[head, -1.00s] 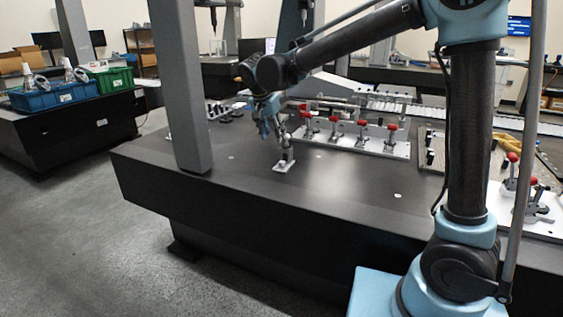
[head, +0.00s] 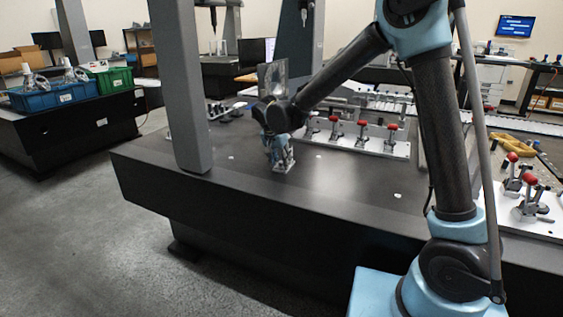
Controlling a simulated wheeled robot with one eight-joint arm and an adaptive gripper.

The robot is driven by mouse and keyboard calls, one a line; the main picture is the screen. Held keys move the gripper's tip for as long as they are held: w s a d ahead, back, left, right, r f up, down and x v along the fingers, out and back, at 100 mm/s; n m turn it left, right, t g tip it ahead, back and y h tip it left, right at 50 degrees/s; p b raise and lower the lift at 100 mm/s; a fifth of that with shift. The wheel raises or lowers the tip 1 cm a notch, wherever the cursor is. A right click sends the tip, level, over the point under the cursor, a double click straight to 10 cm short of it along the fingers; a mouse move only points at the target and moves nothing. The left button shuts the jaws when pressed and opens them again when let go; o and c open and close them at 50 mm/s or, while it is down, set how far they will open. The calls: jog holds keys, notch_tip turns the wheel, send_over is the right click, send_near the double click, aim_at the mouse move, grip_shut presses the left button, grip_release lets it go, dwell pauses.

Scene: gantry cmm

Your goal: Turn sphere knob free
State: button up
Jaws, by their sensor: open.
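The gripper is open. The sphere knob cannot be made out; the fingers cover the top of the fixture. Whether the fingers touch the knob cannot be told.
A dark granite table (head: 330,205) has free room in front of the fixture. Red-knobbed clamps on a plate (head: 370,146) stand behind to the right, and more clamps (head: 532,205) at the far right. A grey gantry column (head: 182,90) rises left of my gripper.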

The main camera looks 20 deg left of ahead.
jog(key=shift+f, duration=0.1)
jog(key=shift+c, duration=0.5)
grip_shut()
jog(key=shift+d, duration=0.1)
jog(key=n, duration=0.2)
jog(key=n+y, duration=0.1)
jog(key=shift+w+d+n+y, duration=0.1)
jog(key=shift+d+n+y, duration=0.1)
jog(key=shift+n+y, duration=0.15)
jog(key=n+y, duration=0.1)
jog(key=n, duration=0.2)
jog(key=shift+d+n, duration=0.15)
jog(key=shift+n, duration=0.2)
jog(key=n, duration=0.1)
jog(key=n+g+y, duration=0.1)
jog(key=n, duration=0.1)
jog(key=shift+w+d+n, duration=0.1)
jog(key=shift+w+n, duration=0.1)
jog(key=shift+n, duration=0.1)
jog(key=shift+w+n+g+y, duration=0.1)
jog(key=shift+n+g+y, duration=0.6)
jog(key=shift+n, duration=1.1)
